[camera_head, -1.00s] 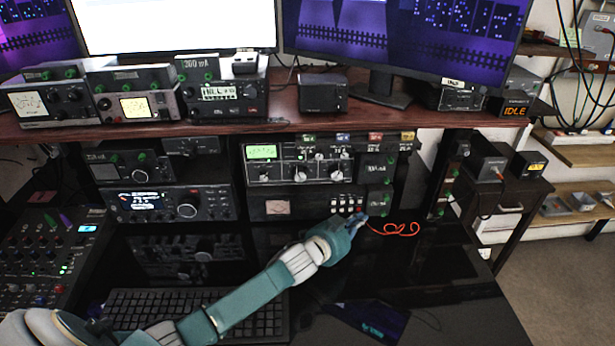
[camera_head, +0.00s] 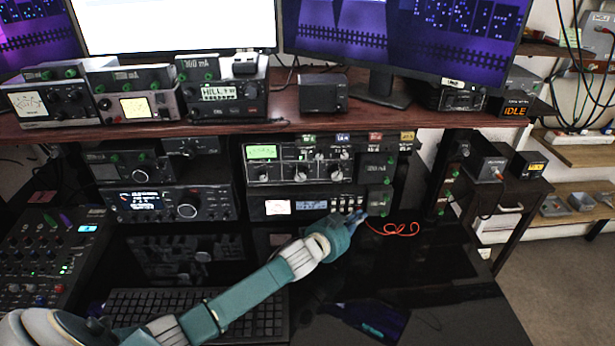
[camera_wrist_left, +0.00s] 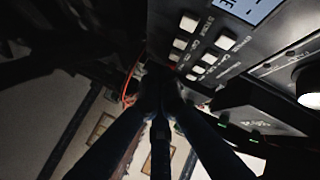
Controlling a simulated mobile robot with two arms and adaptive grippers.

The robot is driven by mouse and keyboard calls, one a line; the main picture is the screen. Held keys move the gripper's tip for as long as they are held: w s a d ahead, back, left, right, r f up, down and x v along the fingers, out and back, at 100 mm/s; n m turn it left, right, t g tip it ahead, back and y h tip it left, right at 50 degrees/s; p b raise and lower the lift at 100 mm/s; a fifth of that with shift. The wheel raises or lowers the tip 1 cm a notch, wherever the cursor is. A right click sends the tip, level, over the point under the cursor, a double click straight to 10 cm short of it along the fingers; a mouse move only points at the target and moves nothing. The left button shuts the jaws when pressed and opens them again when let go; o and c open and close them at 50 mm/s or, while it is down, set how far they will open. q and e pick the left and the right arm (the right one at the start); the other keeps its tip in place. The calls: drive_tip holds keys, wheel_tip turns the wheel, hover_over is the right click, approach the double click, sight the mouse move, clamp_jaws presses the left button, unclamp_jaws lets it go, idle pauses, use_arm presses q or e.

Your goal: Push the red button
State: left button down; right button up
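My left gripper (camera_head: 357,217) is in front of the right end of the low panel unit (camera_head: 288,208), by its row of white buttons (camera_head: 345,204). In the left wrist view its dark fingers (camera_wrist_left: 161,84) come together at the tips with nothing seen between them. White buttons (camera_wrist_left: 189,22) stand in rows on the panel just above and right of the fingertips there. I cannot clearly make out a red button; the gripper may hide it. Whether the fingertips touch the panel cannot be told. The unit's meter and blue display (camera_head: 318,205) are lit. My right gripper is not in view.
A red cable (camera_head: 393,229) lies on the black desk just right of the gripper. A keyboard (camera_head: 190,312) lies under my forearm. A larger radio unit with knobs (camera_head: 300,170) stands above the low panel. The desk's front right is mostly clear.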

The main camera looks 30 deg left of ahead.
use_arm(q)
drive_tip(key=shift+s+d, duration=0.1)
drive_tip(key=shift+s+d+p, duration=0.2)
drive_tip(key=shift+s+p, duration=0.15)
drive_tip(key=shift+s+d, duration=0.2)
drive_tip(key=s+d+p, duration=0.2)
drive_tip(key=s, duration=0.1)
drive_tip(key=shift+r, duration=0.1)
drive_tip(key=shift+s+d+p, duration=0.3)
drive_tip(key=shift+s+d, duration=0.2)
drive_tip(key=shift+s, duration=0.3)
